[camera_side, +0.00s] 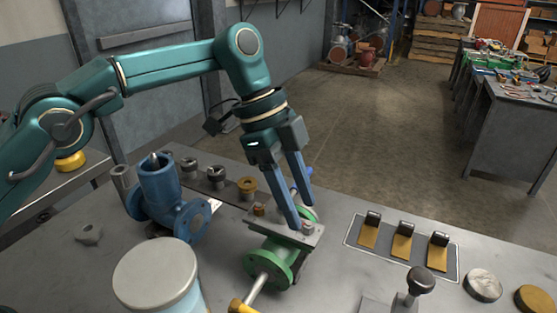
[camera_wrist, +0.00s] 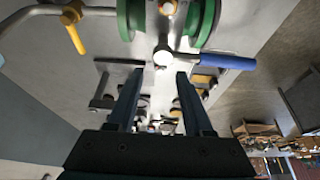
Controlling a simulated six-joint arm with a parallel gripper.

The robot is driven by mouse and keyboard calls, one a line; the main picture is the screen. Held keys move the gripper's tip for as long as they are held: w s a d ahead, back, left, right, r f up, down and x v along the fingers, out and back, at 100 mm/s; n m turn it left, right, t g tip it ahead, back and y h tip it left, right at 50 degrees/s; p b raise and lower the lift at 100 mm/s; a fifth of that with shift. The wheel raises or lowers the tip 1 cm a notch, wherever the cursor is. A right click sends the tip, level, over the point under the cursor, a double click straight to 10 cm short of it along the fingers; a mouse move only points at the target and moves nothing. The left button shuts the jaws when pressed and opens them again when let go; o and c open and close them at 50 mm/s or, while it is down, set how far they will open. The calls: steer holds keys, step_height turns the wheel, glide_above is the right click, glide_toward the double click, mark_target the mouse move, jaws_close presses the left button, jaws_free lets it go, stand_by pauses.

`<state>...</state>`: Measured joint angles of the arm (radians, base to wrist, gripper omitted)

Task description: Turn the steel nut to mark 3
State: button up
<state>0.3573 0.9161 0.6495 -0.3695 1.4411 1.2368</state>
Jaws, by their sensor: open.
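A small steel nut (camera_side: 308,227) shows on a grey plate (camera_side: 284,233) over the green valve (camera_side: 270,262) in the side view. No numbered mark is readable.
A blue valve body (camera_side: 160,192) stands left of the green valve. A dark rail (camera_side: 216,190) with several fittings lies behind. A panel with three yellow switches (camera_side: 402,245) is at right, near a black-knobbed lever (camera_side: 420,281). A pale round-topped container (camera_side: 156,275) stands in front.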

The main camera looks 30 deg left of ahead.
mark_target(308, 228)
steer(key=shift+x, duration=1.25)
jaws_close()
steer(key=shift+n, duration=0.3)
steer(key=n, duration=0.1)
steer(key=n+t, duration=0.1)
steer(key=n, duration=0.1)
steer(key=n+t, duration=0.1)
steer(key=n, duration=0.1)
steer(key=shift+s, duration=0.25)
steer(key=shift+y, duration=0.3)
jaws_free()
